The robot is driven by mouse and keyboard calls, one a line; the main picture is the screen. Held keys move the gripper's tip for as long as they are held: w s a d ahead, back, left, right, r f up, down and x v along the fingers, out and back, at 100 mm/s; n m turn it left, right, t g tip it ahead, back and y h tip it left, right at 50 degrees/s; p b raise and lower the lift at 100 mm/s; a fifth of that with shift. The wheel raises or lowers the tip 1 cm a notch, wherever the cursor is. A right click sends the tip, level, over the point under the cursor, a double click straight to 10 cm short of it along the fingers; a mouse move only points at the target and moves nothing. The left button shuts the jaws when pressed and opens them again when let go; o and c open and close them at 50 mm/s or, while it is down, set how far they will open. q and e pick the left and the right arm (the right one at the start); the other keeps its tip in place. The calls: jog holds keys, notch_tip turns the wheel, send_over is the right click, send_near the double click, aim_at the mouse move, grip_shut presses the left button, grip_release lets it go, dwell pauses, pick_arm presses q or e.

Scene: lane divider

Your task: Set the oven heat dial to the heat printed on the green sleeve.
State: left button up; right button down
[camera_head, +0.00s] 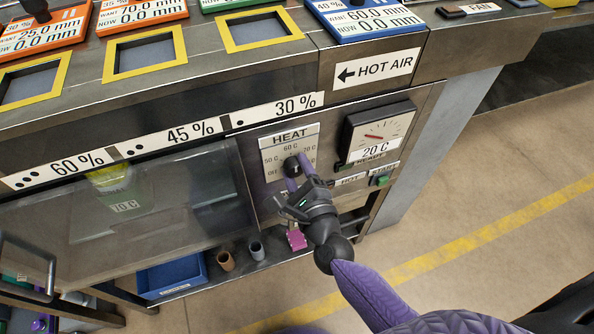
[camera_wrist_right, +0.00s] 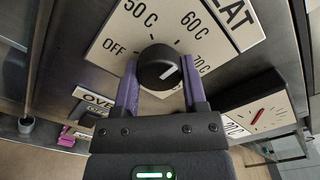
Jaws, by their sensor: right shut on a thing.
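The heat dial, a black round knob (camera_head: 291,167), sits on a pale plate marked OFF, 50 C, 60 C and 70 C; it also shows in the right wrist view (camera_wrist_right: 158,66). Its white mark lies right of the knob's centre, on the 60 C to 70 C side; the exact setting is hard to tell. My right gripper (camera_head: 299,172) has its purple fingers closed on either side of the knob (camera_wrist_right: 160,88). A faint yellow-green sleeve (camera_head: 110,180) shows behind the oven glass, with a "70 C" label (camera_head: 125,206) below. My left gripper is not in view.
A gauge (camera_head: 378,132) and a green START button (camera_head: 382,181) are right of the dial. A pink item (camera_head: 297,240) and two small cups (camera_head: 226,261) are below, near a blue tray (camera_head: 172,277). Coloured display panels line the top. Open floor lies right.

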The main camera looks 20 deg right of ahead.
jog(key=m+b, duration=0.1)
jog(key=m, duration=0.2)
jog(key=shift+f, duration=0.2)
jog(key=m+b, duration=0.1)
jog(key=m, duration=0.3)
jog(key=shift+a, duration=0.1)
jog(key=m+b, duration=0.1)
jog(key=m, duration=0.1)
jog(key=shift+m, duration=0.4)
jog(key=shift+m+b, duration=0.35)
jog(key=shift+m, duration=0.75)
jog(key=shift+c, duration=0.7)
grip_release()
jog(key=shift+r, duration=0.1)
